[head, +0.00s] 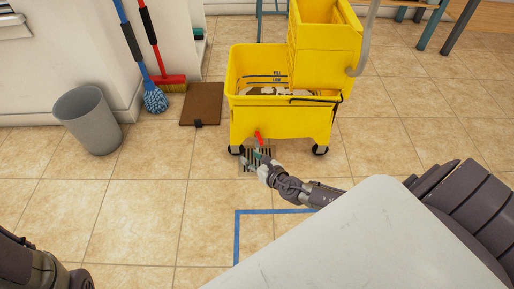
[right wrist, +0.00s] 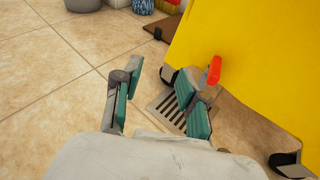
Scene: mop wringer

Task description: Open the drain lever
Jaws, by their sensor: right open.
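The yellow mop bucket (head: 280,122) stands on wheels on the tiled floor, with the wringer (head: 325,45) on top. The red drain lever (head: 258,137) sticks out low on its near side. In the right wrist view the red lever (right wrist: 214,70) shows just beyond the right-hand finger, outside the gap between the fingers. My right gripper (head: 254,160) is open and empty, close to the lever; its spread fingers also show in the right wrist view (right wrist: 161,96). I cannot tell whether a finger touches the lever. My left gripper is not in view.
A floor drain grate (head: 256,160) lies below my right gripper. Blue tape (head: 237,232) marks the near floor.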

